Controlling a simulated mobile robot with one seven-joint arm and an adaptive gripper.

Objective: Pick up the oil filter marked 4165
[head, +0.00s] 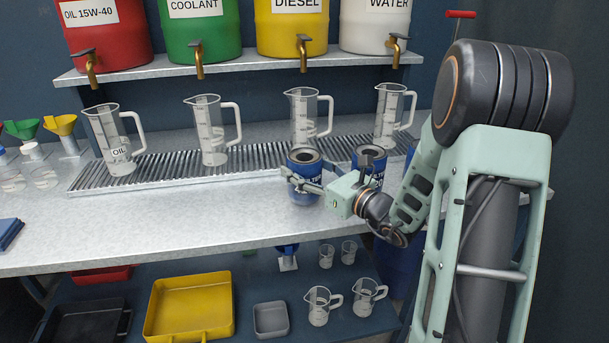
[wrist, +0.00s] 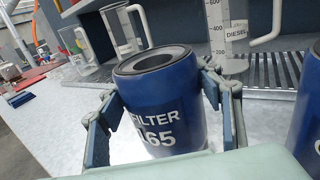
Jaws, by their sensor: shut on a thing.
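A blue oil filter (wrist: 158,110) with a black-rimmed top stands between the fingers of my gripper (wrist: 165,125) in the wrist view. Its white label reads "FILTER" and "165"; the rest of the number is hidden by the left finger or turned away. My gripper is shut on this filter, one finger on each side. In the head view the held filter (head: 305,162) is at the front edge of the ribbed drain tray, with my gripper (head: 308,188) around it. A second blue filter (head: 369,160) stands to its right, partly behind my gripper; its number is not readable.
Clear measuring jugs (head: 211,132) stand along the ribbed tray (head: 160,168) behind the filters. Red, green, yellow and white drums with taps sit on the shelf (head: 240,66) above.

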